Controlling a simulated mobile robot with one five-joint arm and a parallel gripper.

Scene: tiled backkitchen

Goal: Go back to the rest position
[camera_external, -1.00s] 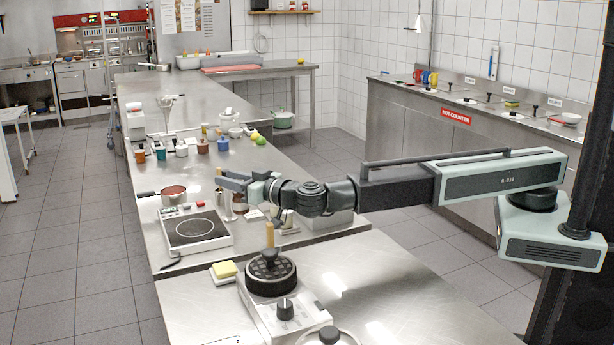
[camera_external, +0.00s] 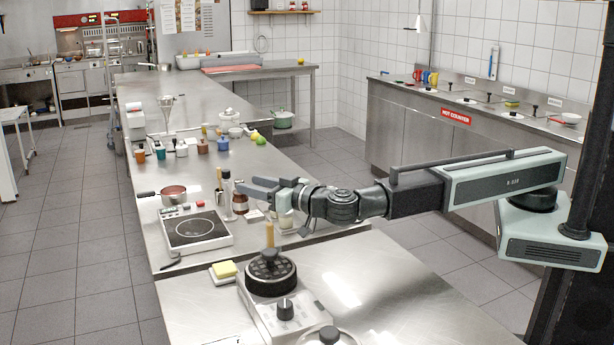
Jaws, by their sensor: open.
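My gripper (camera_external: 258,189) is open, with nothing seen between its fingers. It points left, above the steel counter (camera_external: 290,170), beside a clear grinder-like cylinder (camera_external: 227,192) and a brown-based jar (camera_external: 240,202). My arm reaches in from the right, nearly level, and hides part of the counter behind it. A small pale cup-like thing (camera_external: 287,219) is partly hidden under my wrist; I cannot tell whether it touches anything of mine.
An induction plate (camera_external: 195,231) and a small red-filled pan (camera_external: 173,194) stand left of my gripper. Several small coloured pots (camera_external: 203,146) stand behind. The hot counter (camera_external: 440,130) is at right.

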